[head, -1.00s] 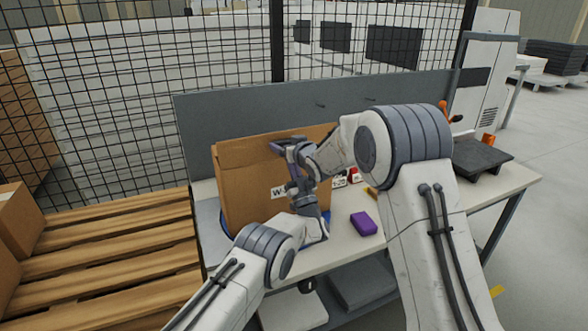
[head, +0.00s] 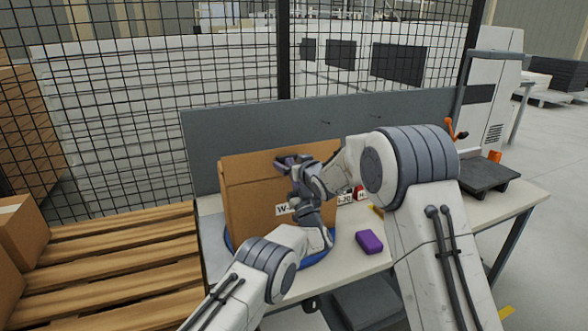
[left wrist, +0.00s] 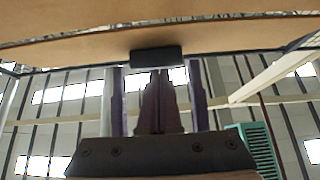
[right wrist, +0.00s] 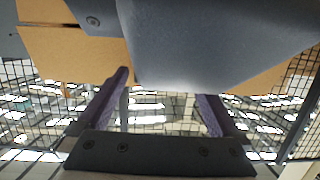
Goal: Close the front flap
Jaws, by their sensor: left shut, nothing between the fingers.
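A brown cardboard box (head: 245,200) with a white label stands on the left part of the workbench. My two grippers are close together at its front and hide part of it. My left gripper (left wrist: 157,105) is shut and empty, just under a cardboard panel (left wrist: 70,38) in the left wrist view. My right gripper (head: 287,162) is near the upper front of the box; in the right wrist view its fingers (right wrist: 165,105) are apart and empty, with a grey part of my left arm in front. I cannot tell the front flap's exact angle.
A purple block (head: 369,241) lies on the bench (head: 345,258) to the right of the box. A blue round base (head: 318,258) shows under the box. A grey panel (head: 195,150) rises behind it. A dark platform (head: 485,177) stands at the right end.

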